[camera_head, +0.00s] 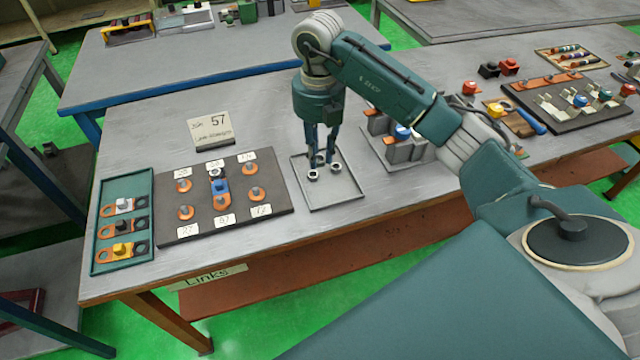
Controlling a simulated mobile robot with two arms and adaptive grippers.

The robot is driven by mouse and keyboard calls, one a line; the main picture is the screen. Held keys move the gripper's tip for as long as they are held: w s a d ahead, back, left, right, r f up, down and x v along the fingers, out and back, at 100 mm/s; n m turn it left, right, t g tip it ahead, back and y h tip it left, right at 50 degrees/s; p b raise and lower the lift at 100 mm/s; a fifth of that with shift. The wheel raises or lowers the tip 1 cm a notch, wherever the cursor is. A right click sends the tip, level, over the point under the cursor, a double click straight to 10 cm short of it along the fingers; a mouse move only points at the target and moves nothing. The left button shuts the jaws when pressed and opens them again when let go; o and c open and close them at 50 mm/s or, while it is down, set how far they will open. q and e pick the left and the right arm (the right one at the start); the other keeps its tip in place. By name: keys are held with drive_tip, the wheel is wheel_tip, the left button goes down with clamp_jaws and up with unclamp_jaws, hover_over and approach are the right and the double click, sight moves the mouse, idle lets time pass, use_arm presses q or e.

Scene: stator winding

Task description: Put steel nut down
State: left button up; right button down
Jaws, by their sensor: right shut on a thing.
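My right gripper (321,162) points straight down over a shallow grey tray (345,196). It is shut on a steel nut, low over the tray; the small size and the fingers make the grip hard to see. Two steel nuts show at the fingertips, one at the left finger (313,175) and one just right of the right finger (337,168). I cannot tell which one is held, or whether it touches the tray floor. My left gripper is not in view.
Left of the tray is a dark board (240,212) with copper lugs and number labels. A green tray (98,243) holds more lugs. Grey blocks (405,150) stand close right of the tray. Bare table lies in front.

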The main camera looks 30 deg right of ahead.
drive_tip(key=p, duration=0.3)
approach(320, 195)
wheel_tip(320, 195, down, 5)
drive_tip(key=shift+f, duration=0.65)
drive_tip(key=shift+f+b, duration=0.2)
drive_tip(key=shift+b, duration=0.2)
drive_tip(key=c, duration=1.8)
unclamp_jaws()
drive_tip(key=shift+r, duration=0.1)
drive_tip(key=shift+o, duration=0.2)
